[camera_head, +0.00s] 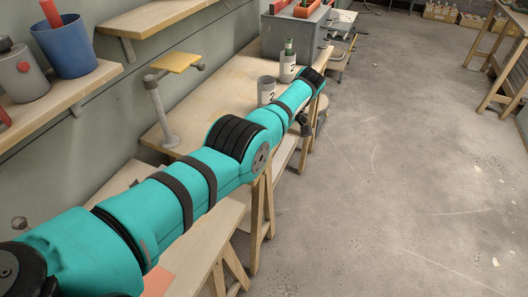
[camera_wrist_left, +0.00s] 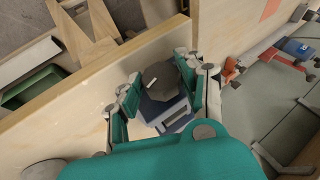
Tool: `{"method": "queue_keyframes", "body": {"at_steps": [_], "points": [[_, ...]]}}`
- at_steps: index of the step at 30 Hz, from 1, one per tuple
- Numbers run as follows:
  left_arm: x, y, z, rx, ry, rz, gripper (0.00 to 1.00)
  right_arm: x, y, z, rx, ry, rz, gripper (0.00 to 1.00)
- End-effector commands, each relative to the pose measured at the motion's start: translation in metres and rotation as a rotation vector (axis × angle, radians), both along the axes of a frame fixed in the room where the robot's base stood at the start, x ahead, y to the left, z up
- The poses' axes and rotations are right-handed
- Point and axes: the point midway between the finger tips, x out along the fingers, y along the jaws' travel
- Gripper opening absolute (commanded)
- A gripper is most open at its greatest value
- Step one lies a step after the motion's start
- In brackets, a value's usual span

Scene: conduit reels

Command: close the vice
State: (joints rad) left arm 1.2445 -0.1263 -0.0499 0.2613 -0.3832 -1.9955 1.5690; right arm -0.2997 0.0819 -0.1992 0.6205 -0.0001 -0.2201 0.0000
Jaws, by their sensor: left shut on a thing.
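The vice (camera_wrist_left: 172,112) shows in the left wrist view as a blue-grey body on the wooden bench. A dark, many-sided vice knob (camera_wrist_left: 160,76) with a short white mark sits in front of it. My left gripper (camera_wrist_left: 163,84) has its teal fingers on both sides of this knob and is shut on it. My teal forearm hides the near side of the vice. In the head view, my left arm reaches along the bench to the far right end, and the vice is hidden or too small to make out. My right gripper is in neither view.
A stand with a yellow top (camera_head: 175,62), a wall shelf (camera_head: 75,99) with a blue cup (camera_head: 67,46) and a grey cabinet (camera_head: 290,38) are near.

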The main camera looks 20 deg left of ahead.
Motion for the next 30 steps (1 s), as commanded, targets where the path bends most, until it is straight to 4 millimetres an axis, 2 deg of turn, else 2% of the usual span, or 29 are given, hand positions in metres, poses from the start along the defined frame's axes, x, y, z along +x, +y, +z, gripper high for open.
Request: {"method": "queue_keyframes", "body": {"at_steps": [11, 12, 17, 25, 30], "points": [[0.000, 0.002, 0.000, 0.004, 0.004, 0.002, 0.07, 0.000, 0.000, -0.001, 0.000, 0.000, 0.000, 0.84], [0.000, 0.002, 0.000, 0.004, 0.004, 0.002, 0.41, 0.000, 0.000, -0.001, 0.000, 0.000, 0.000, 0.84], [0.000, 0.001, 0.000, 0.003, 0.003, 0.001, 0.61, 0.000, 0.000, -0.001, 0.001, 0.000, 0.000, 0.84], [0.000, 0.000, 0.001, 0.001, 0.002, 0.000, 0.61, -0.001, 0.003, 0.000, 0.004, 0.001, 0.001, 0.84], [-0.001, 0.000, 0.005, 0.000, -0.016, 0.001, 0.61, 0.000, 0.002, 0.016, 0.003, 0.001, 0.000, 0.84]]}}
